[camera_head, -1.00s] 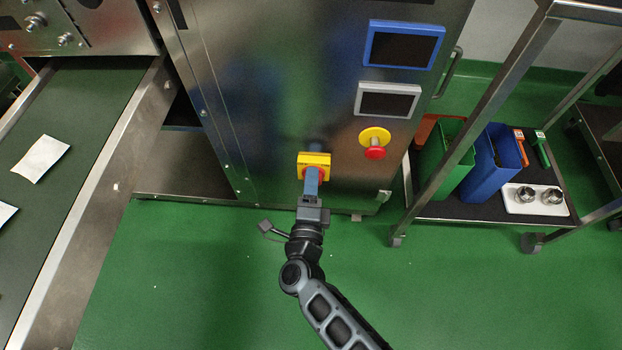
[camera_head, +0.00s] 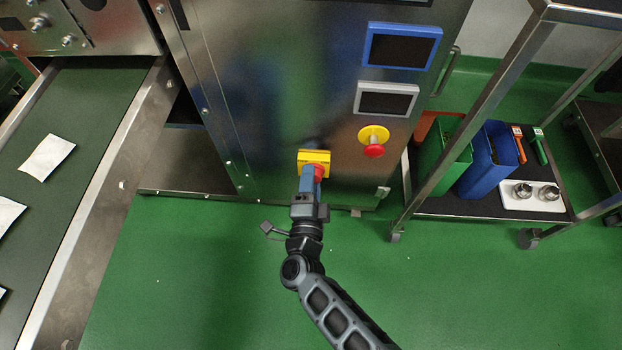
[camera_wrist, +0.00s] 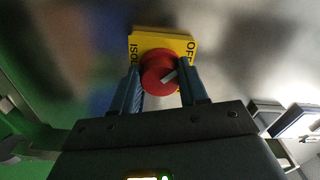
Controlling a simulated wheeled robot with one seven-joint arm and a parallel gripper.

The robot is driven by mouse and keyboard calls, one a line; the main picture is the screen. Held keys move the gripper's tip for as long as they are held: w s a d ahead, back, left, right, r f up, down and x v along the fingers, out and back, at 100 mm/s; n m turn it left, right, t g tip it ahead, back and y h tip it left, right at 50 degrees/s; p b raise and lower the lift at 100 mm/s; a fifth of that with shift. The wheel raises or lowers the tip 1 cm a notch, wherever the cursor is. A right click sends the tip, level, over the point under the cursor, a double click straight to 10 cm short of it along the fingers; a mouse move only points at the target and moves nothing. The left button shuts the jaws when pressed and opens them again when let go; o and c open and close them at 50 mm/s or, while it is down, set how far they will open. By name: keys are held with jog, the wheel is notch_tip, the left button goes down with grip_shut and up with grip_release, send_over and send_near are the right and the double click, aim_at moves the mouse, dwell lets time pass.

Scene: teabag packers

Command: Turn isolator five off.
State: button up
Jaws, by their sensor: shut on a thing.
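The isolator is a yellow plate (camera_head: 314,157) with a red rotary knob (camera_head: 319,172), low on the steel cabinet front. In the wrist view, the plate (camera_wrist: 178,40) shows "ISOL" on its left and "OFF" at its right. The red knob (camera_wrist: 157,66) has a pale mark slanting toward the upper right. My gripper (camera_head: 312,180) has its blue fingers on either side of the knob and is shut on it. In the wrist view, my gripper (camera_wrist: 160,82) brackets the knob, partly hiding its sides. No number five is legible.
Above right of the isolator is a red emergency button on a yellow disc (camera_head: 374,141), with a grey-framed screen (camera_head: 386,100) and blue-framed screen (camera_head: 402,49) above. A trolley (camera_head: 428,209) with bins stands right. A conveyor (camera_head: 75,130) with white sachets runs left. Green floor is clear in front.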

jog(key=o, duration=1.1)
jog(key=shift+c, duration=0.2)
jog(key=shift+s, duration=0.1)
jog(key=s+p, duration=0.1)
jog(key=s, duration=0.6)
jog(key=shift+s+a+p, duration=0.15)
jog(key=shift+s+p, duration=0.15)
jog(key=s+d+r+n+y, duration=0.1)
jog(key=s+d+r+n, duration=0.4)
jog(key=s+d, duration=0.45)
jog(key=s+d+r+n+y, duration=0.1)
jog(key=s+d+r+n, duration=0.3)
jog(key=s+d+r, duration=0.55)
jog(key=s+d+r+n+g+h, duration=0.1)
jog(key=s+d+r+n+g, duration=0.35)
jog(key=s+r, duration=0.7)
notch_tip(320, 180, up, 21)
jog(key=n+t+p, duration=0.1)
jog(key=p, duration=2)
jog(key=shift+w+r+n, duration=0.15)
jog(key=shift+w+n, duration=0.05)
jog(key=shift+n, duration=0.15)
